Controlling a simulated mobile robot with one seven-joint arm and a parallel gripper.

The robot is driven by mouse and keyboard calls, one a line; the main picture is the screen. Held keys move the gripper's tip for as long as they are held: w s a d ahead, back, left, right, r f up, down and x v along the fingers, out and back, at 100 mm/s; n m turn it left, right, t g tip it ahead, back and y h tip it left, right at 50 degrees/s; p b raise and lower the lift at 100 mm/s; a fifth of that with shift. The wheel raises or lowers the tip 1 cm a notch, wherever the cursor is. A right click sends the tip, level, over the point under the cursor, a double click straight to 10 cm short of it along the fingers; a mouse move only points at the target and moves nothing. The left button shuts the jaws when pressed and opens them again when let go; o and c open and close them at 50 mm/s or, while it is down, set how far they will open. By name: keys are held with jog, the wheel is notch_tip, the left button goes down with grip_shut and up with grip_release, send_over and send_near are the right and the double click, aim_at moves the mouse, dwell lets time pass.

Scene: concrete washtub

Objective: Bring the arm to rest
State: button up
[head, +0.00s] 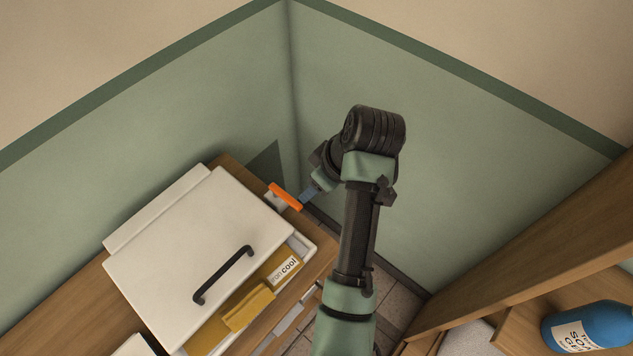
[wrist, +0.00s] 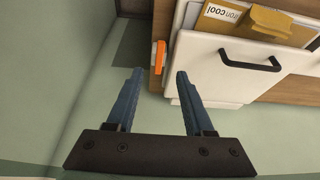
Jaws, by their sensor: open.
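My gripper (head: 308,194) is at the end of my bent arm, close to the wall corner and the right edge of a wooden unit. In the wrist view its two blue fingers (wrist: 158,76) are spread apart with nothing between them. An orange piece (head: 286,197) at the unit's edge is close to the fingertips. It also shows in the wrist view (wrist: 159,56), just beyond the fingers; I cannot tell whether they touch it.
A white panel with a black handle (head: 222,274) lies tilted over the wooden unit (head: 66,312). Green walls (head: 480,170) meet behind my arm.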

dwell(0.3)
jog(key=w+r+m+t+h, duration=0.1)
jog(key=w+r+t, duration=0.25)
jog(key=r, duration=0.35)
jog(key=w+r+m+t, duration=0.2)
jog(key=w+r+t, duration=0.15)
jog(key=r, duration=0.25)
notch_tip(320, 180, up, 19)
jog(key=d+m+t+h, duration=0.1)
jog(key=m+t, duration=0.2)
jog(key=t, duration=0.4)
jog(key=s+r+m+t, duration=0.2)
jog(key=s+r+t, duration=0.3)
jog(key=s+r, duration=0.3)
jog(key=s+r+m+t+h, duration=0.1)
jog(key=s+r+m+t, duration=0.1)
jog(key=s+r+t, duration=0.3)
jog(key=s+r, duration=0.4)
jog(key=r, duration=0.7)
jog(key=shift+d+r+m+t+h, duration=0.3)
jog(key=shift+d+r, duration=0.05)
